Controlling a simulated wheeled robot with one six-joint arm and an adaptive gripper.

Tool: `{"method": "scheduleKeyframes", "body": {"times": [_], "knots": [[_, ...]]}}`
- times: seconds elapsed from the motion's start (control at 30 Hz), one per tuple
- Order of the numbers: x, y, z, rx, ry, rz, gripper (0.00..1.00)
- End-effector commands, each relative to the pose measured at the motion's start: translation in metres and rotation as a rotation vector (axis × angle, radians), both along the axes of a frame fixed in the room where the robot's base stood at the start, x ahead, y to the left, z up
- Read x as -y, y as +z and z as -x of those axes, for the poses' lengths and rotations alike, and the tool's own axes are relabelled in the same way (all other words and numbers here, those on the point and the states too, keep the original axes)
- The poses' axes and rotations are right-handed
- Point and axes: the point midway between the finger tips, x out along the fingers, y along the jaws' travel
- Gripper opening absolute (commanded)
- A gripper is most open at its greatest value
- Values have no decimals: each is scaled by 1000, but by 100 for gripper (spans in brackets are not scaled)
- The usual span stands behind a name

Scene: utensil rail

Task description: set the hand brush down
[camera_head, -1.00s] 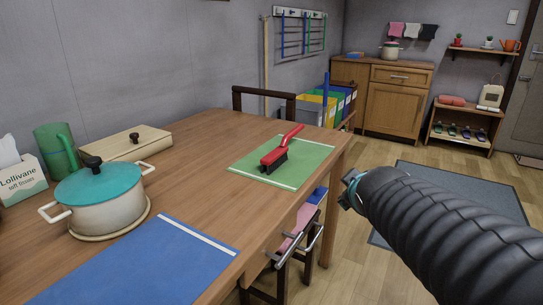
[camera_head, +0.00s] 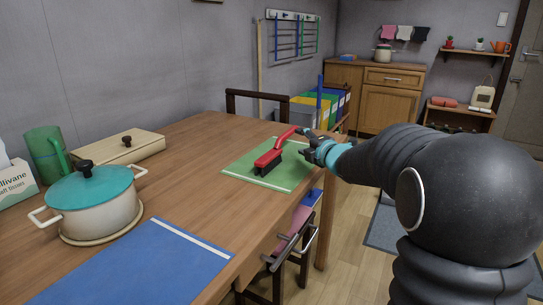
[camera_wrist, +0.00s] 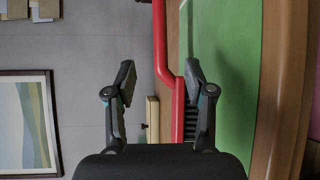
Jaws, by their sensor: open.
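The red hand brush (camera_head: 271,158) with dark bristles lies on the green mat (camera_head: 286,178) on the table, its handle (camera_head: 286,136) slanting up toward the back right. My gripper (camera_head: 308,139) is at the handle end, at the table's right side. In the wrist view my gripper (camera_wrist: 158,82) has its two fingers spread apart, and the red brush (camera_wrist: 179,98) runs beside the right finger, partly hidden by it. The fingers are not closed on the brush. Whether the right finger touches it I cannot tell.
A blue mat (camera_head: 135,265) lies in front. A chair (camera_head: 258,98) stands behind the table.

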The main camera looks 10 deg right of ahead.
Motion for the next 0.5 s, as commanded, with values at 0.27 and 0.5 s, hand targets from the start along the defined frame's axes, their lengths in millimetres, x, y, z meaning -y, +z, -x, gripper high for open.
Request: {"method": "scheduleKeyframes", "body": {"times": [0.27, 0.5], "knots": [[-8, -4, -29, -1, -2, 0, 54], [-19, -8, -49, -2, 1, 0, 54]]}}
